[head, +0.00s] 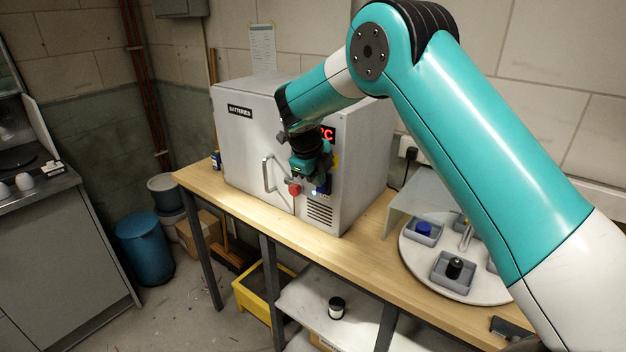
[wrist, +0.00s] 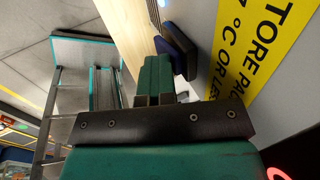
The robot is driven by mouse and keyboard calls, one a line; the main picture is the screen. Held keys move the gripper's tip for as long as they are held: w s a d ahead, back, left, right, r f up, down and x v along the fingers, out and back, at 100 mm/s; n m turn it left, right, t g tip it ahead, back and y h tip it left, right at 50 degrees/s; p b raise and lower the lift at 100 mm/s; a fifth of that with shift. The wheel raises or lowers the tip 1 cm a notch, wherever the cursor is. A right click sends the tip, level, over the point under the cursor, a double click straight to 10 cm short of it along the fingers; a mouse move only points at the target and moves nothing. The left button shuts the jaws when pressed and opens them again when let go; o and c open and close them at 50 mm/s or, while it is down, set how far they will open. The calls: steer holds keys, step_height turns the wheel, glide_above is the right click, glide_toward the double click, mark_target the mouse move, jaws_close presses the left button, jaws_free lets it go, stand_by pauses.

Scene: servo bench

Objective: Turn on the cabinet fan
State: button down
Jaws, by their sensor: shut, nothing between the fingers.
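The white cabinet marked BATTERIES (head: 240,140) stands on the bench with its door shut. Its front has a red-lit display (head: 327,134), a red knob (head: 295,189), a vent grille (head: 320,213) and a small dark blue switch (head: 325,187) with a bluish light beside it. My gripper (head: 312,176) is at the cabinet's front, just by the switch, and partly covers the panel. In the wrist view its green fingers (wrist: 157,70) are together and empty. The switch (wrist: 180,48) is just past the fingertips there; I cannot tell whether they touch.
A yellow label (wrist: 258,45) is on the panel right of the fingers. The door handle (head: 266,174) sticks out left of the knob. A round white tray (head: 415,262) with grey bins and a clear shield stands right on the wooden bench (head: 245,212). My arm crosses above it.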

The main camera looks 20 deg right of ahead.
steer(key=shift+r, duration=0.75)
steer(key=a+b+v, duration=0.1)
steer(key=b+v, duration=0.1)
steer(key=v, duration=0.9)
steer(key=shift+s+a+b, duration=0.25)
steer(key=shift+s+b, duration=0.15)
steer(key=shift+r, duration=0.1)
